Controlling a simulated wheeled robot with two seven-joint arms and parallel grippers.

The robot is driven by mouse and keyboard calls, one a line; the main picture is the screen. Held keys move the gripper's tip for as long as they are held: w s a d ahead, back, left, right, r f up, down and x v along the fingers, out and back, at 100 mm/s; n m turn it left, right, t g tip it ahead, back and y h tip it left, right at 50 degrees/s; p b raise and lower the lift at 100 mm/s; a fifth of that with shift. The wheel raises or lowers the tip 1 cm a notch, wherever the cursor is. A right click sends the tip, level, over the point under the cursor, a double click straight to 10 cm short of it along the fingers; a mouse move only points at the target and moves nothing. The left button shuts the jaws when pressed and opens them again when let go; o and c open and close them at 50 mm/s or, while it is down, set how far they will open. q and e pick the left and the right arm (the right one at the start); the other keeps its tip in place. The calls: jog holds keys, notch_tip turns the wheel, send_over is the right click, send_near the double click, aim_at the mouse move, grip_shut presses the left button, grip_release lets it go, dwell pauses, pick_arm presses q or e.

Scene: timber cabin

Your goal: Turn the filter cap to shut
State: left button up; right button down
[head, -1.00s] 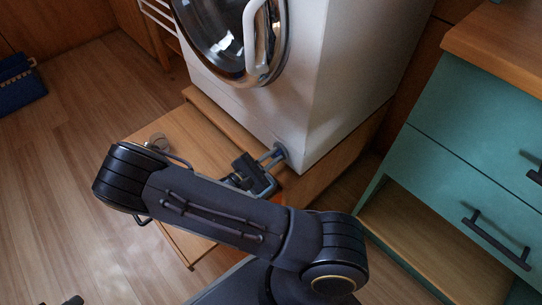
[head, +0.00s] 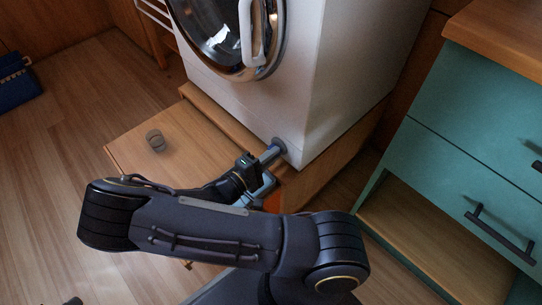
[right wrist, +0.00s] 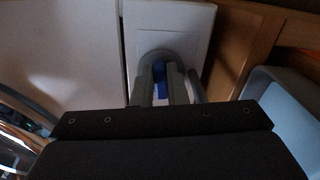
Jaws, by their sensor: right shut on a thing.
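The filter cap (head: 281,146) is a grey round piece low on the white washing machine's front, near its right corner. In the right wrist view, its grey round base (right wrist: 160,58) shows with a blue grip (right wrist: 160,76) in the middle. My right gripper (head: 274,153) reaches it from the front left. Its two grey fingers (right wrist: 160,88) are shut on the blue grip, one on each side. The exact angle of the grip is hard to tell because the fingers cover part of it. My left gripper does not clearly show.
A pale blue tub (right wrist: 290,115) is close beside the gripper. A teal drawer cabinet (head: 460,150) stands right. A blue box (head: 18,82) lies far left; the floor between is clear.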

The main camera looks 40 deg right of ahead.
jog(key=shift+f+m, duration=0.15)
jog(key=shift+m, duration=0.65)
jog(key=c, duration=1.4)
grip_release()
jog(key=shift+c, duration=0.2)
jog(key=a+p, duration=0.2)
jog(key=a, duration=0.6)
jog(key=shift+s, duration=0.35)
